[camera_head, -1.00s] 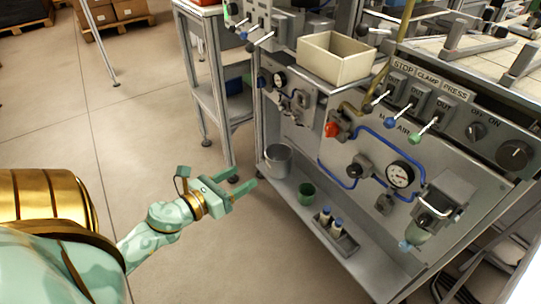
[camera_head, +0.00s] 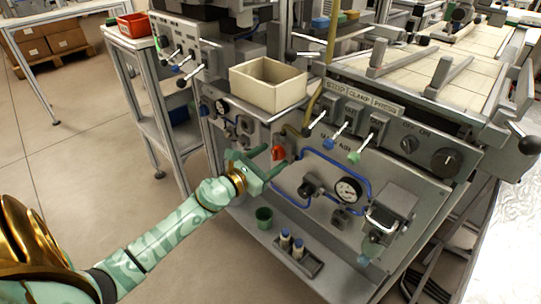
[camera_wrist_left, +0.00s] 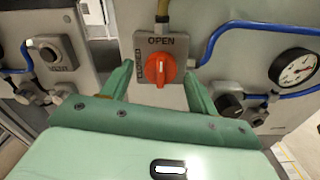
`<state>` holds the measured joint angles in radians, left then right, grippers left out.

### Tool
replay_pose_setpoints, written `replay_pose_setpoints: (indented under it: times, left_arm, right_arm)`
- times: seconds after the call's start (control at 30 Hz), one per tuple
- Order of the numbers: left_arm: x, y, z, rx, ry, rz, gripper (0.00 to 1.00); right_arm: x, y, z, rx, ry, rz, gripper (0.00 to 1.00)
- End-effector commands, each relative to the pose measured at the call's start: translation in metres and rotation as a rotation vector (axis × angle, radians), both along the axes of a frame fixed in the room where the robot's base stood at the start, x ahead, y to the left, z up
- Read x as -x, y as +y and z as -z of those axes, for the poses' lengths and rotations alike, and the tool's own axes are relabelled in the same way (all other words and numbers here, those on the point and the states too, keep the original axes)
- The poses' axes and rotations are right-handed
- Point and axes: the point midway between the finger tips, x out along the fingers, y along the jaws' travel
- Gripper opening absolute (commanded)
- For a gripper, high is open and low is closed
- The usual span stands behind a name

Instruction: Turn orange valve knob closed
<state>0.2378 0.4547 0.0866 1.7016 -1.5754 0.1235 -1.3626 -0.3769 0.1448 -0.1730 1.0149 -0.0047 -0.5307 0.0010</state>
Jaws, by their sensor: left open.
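The orange valve knob (camera_head: 279,153) is on the front panel of the grey machine, below the cream bin. In the left wrist view the orange knob (camera_wrist_left: 159,69) sits upright on a grey plate (camera_wrist_left: 160,46) marked OPEN at the top and a second, sideways word at its left. My left gripper (camera_head: 268,162) is open just in front of the knob. In the left wrist view its two green fingers (camera_wrist_left: 158,84) stand apart, one on each side of the knob, with gaps between them and it. My right gripper is not in view.
A blue hose and a pressure gauge (camera_head: 348,189) are right of the knob. Levers (camera_head: 330,142) and the cream bin (camera_head: 268,84) are above. A green cup (camera_head: 264,217) and a small bottle tray (camera_head: 299,258) stand on the lower shelf.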

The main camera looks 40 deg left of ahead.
Motion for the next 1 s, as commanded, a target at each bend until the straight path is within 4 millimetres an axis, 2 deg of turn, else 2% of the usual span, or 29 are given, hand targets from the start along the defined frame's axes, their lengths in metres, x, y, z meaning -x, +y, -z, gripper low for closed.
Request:
replay_pose_setpoints:
  times: [0.1, 0.37, 0.4, 0.5, 0.57, 1.0]
  left_arm:
    - [-0.0079, -0.0011, 0.0003, 0.001, 0.0, 0.001, 0.59]
    - [-0.0094, -0.0013, 0.0008, 0.001, 0.001, 0.001, 0.59]
    - [-0.0093, -0.0013, 0.0008, 0.001, 0.001, 0.001, 0.56]
    - [-0.0092, -0.0012, 0.0007, 0.001, 0.001, 0.001, 0.29]
    - [-0.0092, -0.0013, 0.0007, 0.001, 0.001, 0.001, 0.14]
    - [-0.009, -0.0013, -0.0002, 0.074, 0.006, 0.002, 0.15]
  right_arm:
    - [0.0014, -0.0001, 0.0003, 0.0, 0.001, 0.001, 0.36]
    - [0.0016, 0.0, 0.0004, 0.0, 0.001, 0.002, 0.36]
    - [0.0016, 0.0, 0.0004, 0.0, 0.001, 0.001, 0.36]
    - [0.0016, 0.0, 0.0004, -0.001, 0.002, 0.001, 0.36]
    - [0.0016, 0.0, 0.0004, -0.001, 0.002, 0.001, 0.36]
    - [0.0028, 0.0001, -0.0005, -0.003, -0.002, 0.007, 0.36]
